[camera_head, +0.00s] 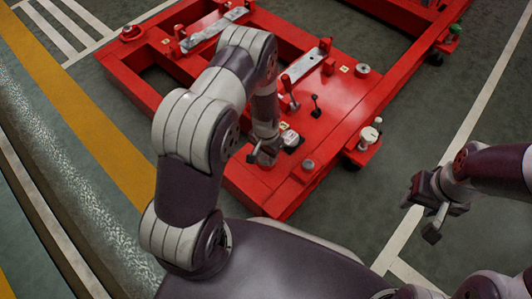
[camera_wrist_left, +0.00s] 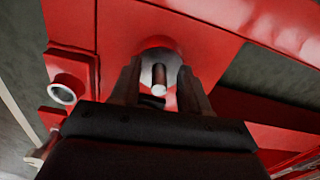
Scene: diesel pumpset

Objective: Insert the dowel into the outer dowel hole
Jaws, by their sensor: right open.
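My left gripper (camera_head: 265,156) is low over the near end of the red base frame (camera_head: 335,125). In the left wrist view its two fingers (camera_wrist_left: 160,85) are apart, with a short metal pin (camera_wrist_left: 158,76), seemingly the dowel, between them. Gaps show on both sides of the pin. A pale round metal seat (camera_wrist_left: 172,62) in a red surround is behind the pin; whether the pin is in a hole there, I cannot tell. A red boss with an open pale ring (camera_wrist_left: 62,95) is to the left. My right gripper (camera_head: 435,207) is open and empty over the floor at right.
A white-topped knob (camera_head: 369,134) and a grey-topped red boss (camera_head: 308,166) are at the frame's near right side. Small black levers (camera_head: 315,106) stand on the frame near my left gripper. Clear green floor (camera_head: 335,220) lies between the frame and my right gripper.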

